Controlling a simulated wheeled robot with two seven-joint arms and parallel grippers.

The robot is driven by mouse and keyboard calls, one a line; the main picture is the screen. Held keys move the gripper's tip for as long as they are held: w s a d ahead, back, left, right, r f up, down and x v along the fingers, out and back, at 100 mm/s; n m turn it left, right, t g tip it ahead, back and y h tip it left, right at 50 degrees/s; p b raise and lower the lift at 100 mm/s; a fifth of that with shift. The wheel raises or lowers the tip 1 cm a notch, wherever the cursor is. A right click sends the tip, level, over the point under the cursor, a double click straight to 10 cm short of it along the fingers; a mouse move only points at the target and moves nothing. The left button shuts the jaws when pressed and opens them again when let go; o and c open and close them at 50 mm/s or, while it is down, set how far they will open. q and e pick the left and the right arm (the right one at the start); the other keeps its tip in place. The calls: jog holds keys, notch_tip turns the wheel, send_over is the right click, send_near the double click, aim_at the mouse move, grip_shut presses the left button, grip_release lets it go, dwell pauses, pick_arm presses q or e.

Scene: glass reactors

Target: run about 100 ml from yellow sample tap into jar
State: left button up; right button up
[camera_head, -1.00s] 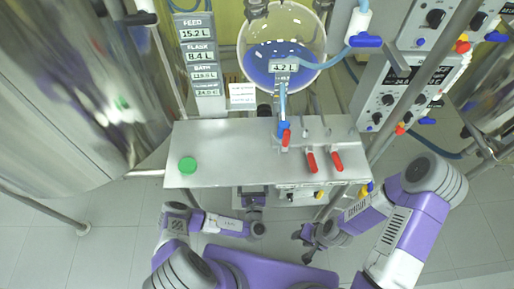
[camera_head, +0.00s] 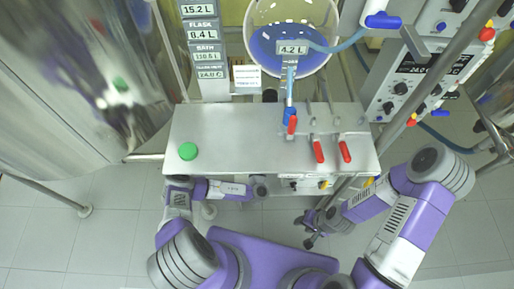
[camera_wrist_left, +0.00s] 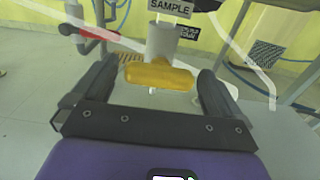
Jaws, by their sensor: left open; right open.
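The yellow sample tap handle (camera_wrist_left: 158,77) lies crosswise below a grey cylindrical body under a "SAMPLE" label (camera_wrist_left: 170,7) in the left wrist view. My left gripper (camera_wrist_left: 157,70) is open, with one dark finger on each side of the handle; I cannot tell whether they touch it. In the head view a small yellow part (camera_head: 324,184) shows below the bench's front edge. My left fingers are not clear there. My right gripper (camera_head: 305,230) is open and empty in front of the bench. No jar is clearly visible. A green round cap (camera_head: 188,151) sits on the bench's left.
The steel bench (camera_head: 235,140) carries several red-handled valves (camera_head: 318,150). Behind it stand a blue-filled round vessel (camera_head: 262,45) and a display column (camera_head: 205,50). A control unit (camera_head: 405,85) is at right, a shiny tank (camera_head: 80,80) at left. A red handle (camera_wrist_left: 97,33) shows in the left wrist view.

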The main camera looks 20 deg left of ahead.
pick_arm(q)
jog(key=c, duration=0.9)
jog(key=shift+c, duration=0.2)
jog(key=n+p, duration=0.3)
jog(key=n, duration=0.6)
jog(key=shift+a+r, duration=0.1)
jog(key=shift+a, duration=0.05)
jog(key=shift+n, duration=0.3)
